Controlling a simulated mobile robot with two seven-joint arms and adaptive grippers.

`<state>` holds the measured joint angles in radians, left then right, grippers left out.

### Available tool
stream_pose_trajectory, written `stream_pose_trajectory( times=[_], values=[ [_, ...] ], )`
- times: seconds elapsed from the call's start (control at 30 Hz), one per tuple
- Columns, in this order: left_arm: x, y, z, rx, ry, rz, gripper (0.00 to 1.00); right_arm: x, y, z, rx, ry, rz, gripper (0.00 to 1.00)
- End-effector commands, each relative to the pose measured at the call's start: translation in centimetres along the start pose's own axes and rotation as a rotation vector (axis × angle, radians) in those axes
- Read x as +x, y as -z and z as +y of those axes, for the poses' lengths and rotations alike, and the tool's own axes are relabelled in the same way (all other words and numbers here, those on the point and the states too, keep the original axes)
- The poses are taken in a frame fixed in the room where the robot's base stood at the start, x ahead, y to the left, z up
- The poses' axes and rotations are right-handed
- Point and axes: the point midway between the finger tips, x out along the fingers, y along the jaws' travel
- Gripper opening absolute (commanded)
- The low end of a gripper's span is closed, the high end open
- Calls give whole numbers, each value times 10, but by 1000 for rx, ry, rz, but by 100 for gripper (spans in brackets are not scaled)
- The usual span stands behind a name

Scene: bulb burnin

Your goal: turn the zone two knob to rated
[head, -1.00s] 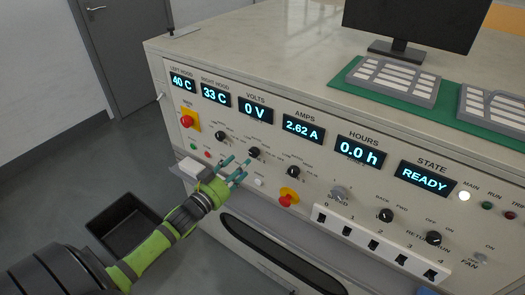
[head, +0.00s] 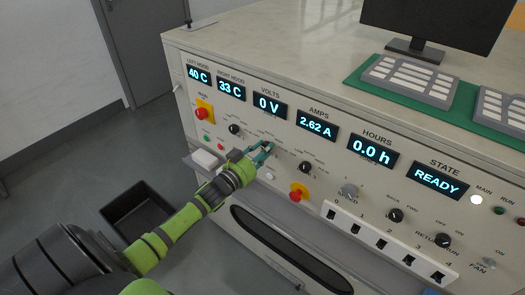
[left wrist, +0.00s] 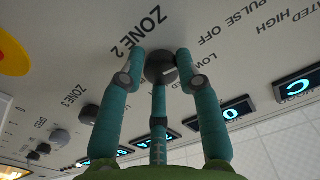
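The zone two knob (left wrist: 160,68) is dark and round with a pale mark on its face, under the "ZONE 2" print in the left wrist view. The mark points roughly right, towards the "LOW" print. My left gripper (left wrist: 161,66) has a fingertip against each side of the knob and a third finger below it. In the head view my left gripper (head: 262,151) is at the panel and hides the knob. My right gripper is not in view.
A similar dark knob (head: 234,129) is to the left and another (head: 305,167) to the right. A black bin (head: 139,212) is on the floor.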

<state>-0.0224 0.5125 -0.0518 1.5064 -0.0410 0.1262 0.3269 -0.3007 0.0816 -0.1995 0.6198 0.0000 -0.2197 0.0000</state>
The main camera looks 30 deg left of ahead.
Motion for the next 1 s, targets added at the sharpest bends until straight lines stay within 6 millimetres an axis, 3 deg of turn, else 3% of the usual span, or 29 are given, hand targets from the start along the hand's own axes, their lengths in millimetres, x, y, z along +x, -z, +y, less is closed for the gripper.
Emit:
stream_pose_trajectory(
  times=[0.67,1.0],
  values=[
    [-2,-5,0,78,1,-12,0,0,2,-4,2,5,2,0],
    [-2,-6,-2,294,1,-15,0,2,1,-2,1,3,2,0]
  ],
)
